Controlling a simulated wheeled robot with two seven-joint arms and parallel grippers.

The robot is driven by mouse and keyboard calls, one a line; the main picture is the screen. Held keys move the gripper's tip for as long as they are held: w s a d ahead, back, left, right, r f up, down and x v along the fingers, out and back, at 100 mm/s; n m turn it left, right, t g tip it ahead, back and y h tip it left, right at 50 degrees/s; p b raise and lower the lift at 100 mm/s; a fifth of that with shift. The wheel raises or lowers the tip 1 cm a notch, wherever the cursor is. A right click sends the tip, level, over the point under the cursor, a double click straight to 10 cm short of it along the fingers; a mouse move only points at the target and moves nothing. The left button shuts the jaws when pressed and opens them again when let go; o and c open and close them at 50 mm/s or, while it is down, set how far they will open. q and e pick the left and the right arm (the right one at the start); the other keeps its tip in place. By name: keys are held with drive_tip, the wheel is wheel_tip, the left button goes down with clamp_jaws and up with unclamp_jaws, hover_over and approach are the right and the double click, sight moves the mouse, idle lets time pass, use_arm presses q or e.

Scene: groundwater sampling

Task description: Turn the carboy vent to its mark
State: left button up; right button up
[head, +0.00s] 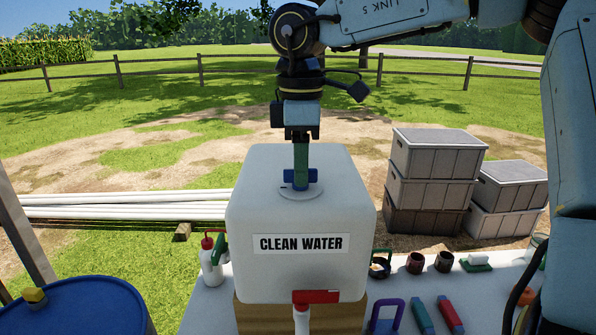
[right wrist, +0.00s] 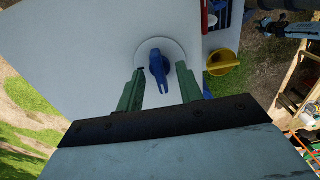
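The white carboy (head: 300,208), labelled CLEAN WATER, stands upright on a wooden block. Its blue vent (right wrist: 158,68) sits on a pale round disc (right wrist: 178,50) on the carboy's top, and its narrow forked end points down in the right wrist view. My right gripper (right wrist: 160,88) is above the top with its green fingers apart, one on each side of the vent, with gaps visible. In the head view my right gripper (head: 300,182) points straight down and partly hides the vent. I cannot make out a mark. My left gripper is not in view.
A red-handled tap (head: 316,297) is on the carboy's front. A blue drum (head: 80,308) stands at the left. A squeeze bottle (head: 211,262) is beside the carboy. Tools and dark cups (head: 415,263) lie on the white table at the right. Stacked grey crates (head: 433,160) stand behind.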

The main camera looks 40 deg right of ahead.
clamp_jaws()
drive_tip(key=m+b, duration=0.2)
drive_tip(key=shift+f+b, duration=0.2)
drive_tip(key=shift+b, duration=0.1)
drive_tip(key=shift+m+b, duration=0.4)
drive_tip(key=shift+m, duration=0.4)
drive_tip(key=shift+r+m, duration=0.15)
drive_tip(key=shift+m, duration=0.35)
unclamp_jaws()
drive_tip(key=shift+r, duration=0.1)
